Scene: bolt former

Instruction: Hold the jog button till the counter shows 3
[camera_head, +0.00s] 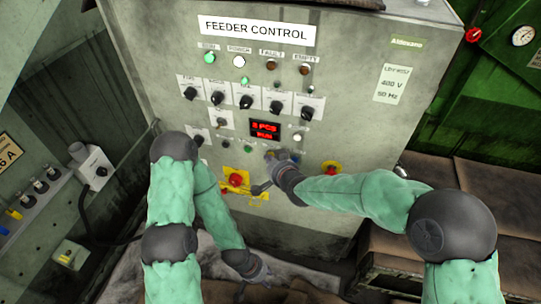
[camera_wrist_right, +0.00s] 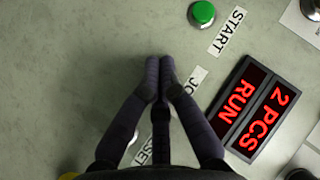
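The counter display (camera_head: 264,129) on the feeder control panel is lit red. In the right wrist view the display (camera_wrist_right: 247,108) reads "2 PCS" and "RUN". My right gripper (camera_head: 268,158) is at the panel just below the display. In the wrist view its fingers (camera_wrist_right: 159,66) are together at the tips, with nothing seen between them. The JOG label (camera_wrist_right: 193,83) is partly covered by a finger. The jog button itself is hidden behind the fingertips, so I cannot tell whether they press it. My left gripper (camera_head: 257,279) hangs low in front of the cabinet, away from the panel.
The green START button (camera_wrist_right: 202,13) is close to my right fingertips. A red emergency button (camera_head: 235,179) on a yellow plate sits lower left of my right gripper. Several black knobs (camera_head: 246,101) are above. A bench (camera_head: 482,195) stands at right.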

